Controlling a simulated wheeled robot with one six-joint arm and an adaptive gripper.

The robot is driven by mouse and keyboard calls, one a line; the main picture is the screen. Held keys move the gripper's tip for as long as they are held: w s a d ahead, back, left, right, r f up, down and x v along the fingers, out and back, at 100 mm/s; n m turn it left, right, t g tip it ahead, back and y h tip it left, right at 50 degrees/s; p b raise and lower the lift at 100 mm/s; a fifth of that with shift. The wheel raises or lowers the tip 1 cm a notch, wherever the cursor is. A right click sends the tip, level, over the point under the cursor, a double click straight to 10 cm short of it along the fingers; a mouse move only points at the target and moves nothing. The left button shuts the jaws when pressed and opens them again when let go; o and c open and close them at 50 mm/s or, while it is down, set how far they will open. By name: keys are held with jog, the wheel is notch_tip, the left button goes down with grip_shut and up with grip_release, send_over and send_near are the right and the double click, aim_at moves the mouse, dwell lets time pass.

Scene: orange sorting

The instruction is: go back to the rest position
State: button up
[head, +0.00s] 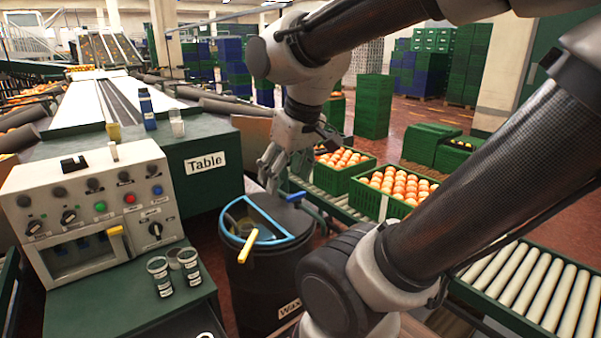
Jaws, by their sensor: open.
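My gripper (270,172) hangs at the end of my arm near the middle of the head view, fingers pointing down. It is open, and I see nothing between its fingers. It appears just behind the black wax barrel (262,285), close to the right side of the green table (207,180) marked "Table". My arm links cross the right side of the view and hide part of the floor and conveyor.
The barrel has a blue-rimmed opening and a yellow handle (247,246). Green crates of oranges (398,210) stand on a roller conveyor (530,285). A control panel (95,205) and small jars (160,275) are at left. Bottles (147,110) stand on the table.

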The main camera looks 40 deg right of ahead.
jog(key=shift+s+d+r+m, duration=0.1)
jog(key=shift+s+d+r, duration=0.05)
jog(key=shift+s, duration=0.4)
jog(key=shift+s+d+r+m, duration=0.1)
jog(key=shift+s+d+r, duration=0.1)
jog(key=shift+s, duration=0.4)
jog(key=shift+s+d+r+m, duration=0.1)
jog(key=shift+s+d, duration=0.05)
jog(key=shift+s, duration=0.4)
